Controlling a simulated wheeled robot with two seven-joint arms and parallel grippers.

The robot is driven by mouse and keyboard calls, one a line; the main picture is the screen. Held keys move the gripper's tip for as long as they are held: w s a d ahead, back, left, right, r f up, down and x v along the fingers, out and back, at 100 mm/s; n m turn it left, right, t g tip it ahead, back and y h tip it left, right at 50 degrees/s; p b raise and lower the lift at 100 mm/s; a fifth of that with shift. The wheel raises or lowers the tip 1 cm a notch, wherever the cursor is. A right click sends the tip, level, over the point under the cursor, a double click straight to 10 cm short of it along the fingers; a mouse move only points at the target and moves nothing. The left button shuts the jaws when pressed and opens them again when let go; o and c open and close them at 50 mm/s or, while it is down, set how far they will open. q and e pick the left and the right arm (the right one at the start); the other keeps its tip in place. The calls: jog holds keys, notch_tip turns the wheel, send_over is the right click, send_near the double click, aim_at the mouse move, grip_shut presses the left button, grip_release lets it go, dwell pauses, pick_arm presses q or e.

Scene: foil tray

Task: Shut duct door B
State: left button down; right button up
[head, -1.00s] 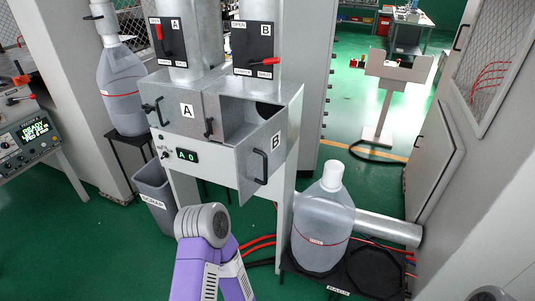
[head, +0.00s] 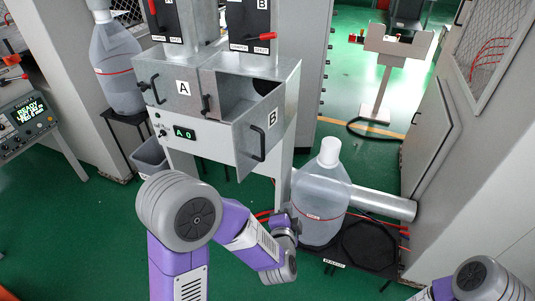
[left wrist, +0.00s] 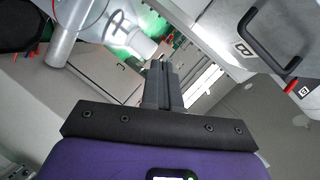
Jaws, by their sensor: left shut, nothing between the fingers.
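Duct door B (head: 262,148) is a grey metal panel with a black bar handle (head: 258,143) and a letter B. It stands swung out from the right compartment (head: 243,92) of the grey duct box, whose dark inside shows. My left arm reaches in below the door, with its wrist beside the clear bottle. My left gripper (left wrist: 160,70) is shut and empty in the left wrist view; its fingers are hard to make out in the head view. A black bar handle on a grey panel (left wrist: 275,40) shows at the upper right there, apart from the fingers. My right gripper is out of view.
A large clear bottle (head: 320,207) stands on a black base right of my left wrist, with a silver pipe (head: 384,203) behind it. Duct door A (head: 175,90) is shut. A grey bin (head: 150,158) stands left. Green floor lies open at the lower left.

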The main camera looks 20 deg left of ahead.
pick_arm(q)
notch_tip(320, 180, up, 11)
jog(key=s+a+m+t+y, duration=0.2)
jog(key=t+y, duration=0.1)
jog(key=y, duration=0.1)
jog(key=s+a+b+x, duration=0.1)
jog(key=a+b+x, duration=0.1)
jog(key=x, duration=1)
jog(key=shift+w+a+m, duration=0.25)
jog(key=shift+a+m, duration=0.05)
jog(key=shift+a, duration=0.1)
